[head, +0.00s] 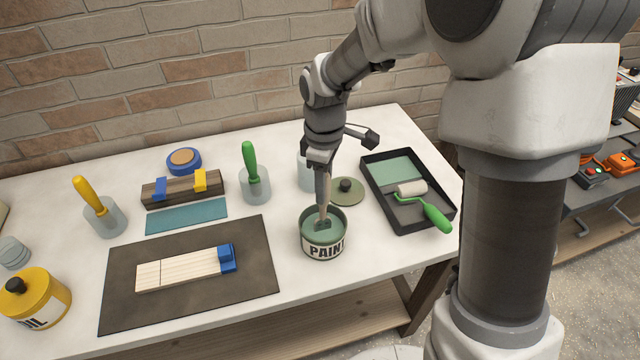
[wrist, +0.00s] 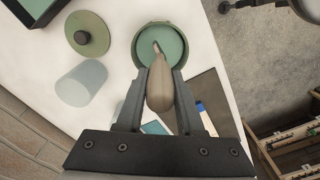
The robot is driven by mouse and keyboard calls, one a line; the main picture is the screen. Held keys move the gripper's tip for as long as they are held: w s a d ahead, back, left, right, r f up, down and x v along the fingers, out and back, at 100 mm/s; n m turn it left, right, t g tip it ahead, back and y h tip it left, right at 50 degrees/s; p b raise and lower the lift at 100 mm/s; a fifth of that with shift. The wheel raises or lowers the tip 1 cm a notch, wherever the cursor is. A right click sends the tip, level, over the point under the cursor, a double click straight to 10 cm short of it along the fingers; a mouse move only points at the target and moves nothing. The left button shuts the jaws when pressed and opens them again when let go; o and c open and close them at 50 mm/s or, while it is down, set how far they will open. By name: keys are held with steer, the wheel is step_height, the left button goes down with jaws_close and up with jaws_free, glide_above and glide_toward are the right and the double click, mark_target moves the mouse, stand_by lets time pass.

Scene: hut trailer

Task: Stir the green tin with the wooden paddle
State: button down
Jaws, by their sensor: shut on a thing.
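The green tin (head: 324,247), labelled PAINT, stands open on the white table with green paint inside. It also shows in the wrist view (wrist: 138,58). My gripper (head: 321,168) is shut on the wooden paddle (head: 322,195) directly above the tin. The paddle points down, and its lower end is inside the tin at the paint. In the wrist view the paddle (wrist: 158,85) sits between the two fingers, its tip over the green paint. How deep the tip reaches is hard to tell.
A green lid (head: 347,197) and a cloudy cup (head: 306,178) stand behind the tin. A black paint tray (head: 442,221) with a green-handled roller (head: 412,189) lies to the right. A dark mat (head: 120,311) with a pale wood piece lies left. The table's front edge is close to the tin.

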steer(key=shift+r, duration=0.1)
steer(key=shift+r+p, duration=3.35)
steer(key=shift+r, duration=1.05)
step_height(320, 180, up, 5)
steer(key=p, duration=0.3)
steer(key=shift+p, duration=0.4)
steer(key=shift+w, duration=0.1)
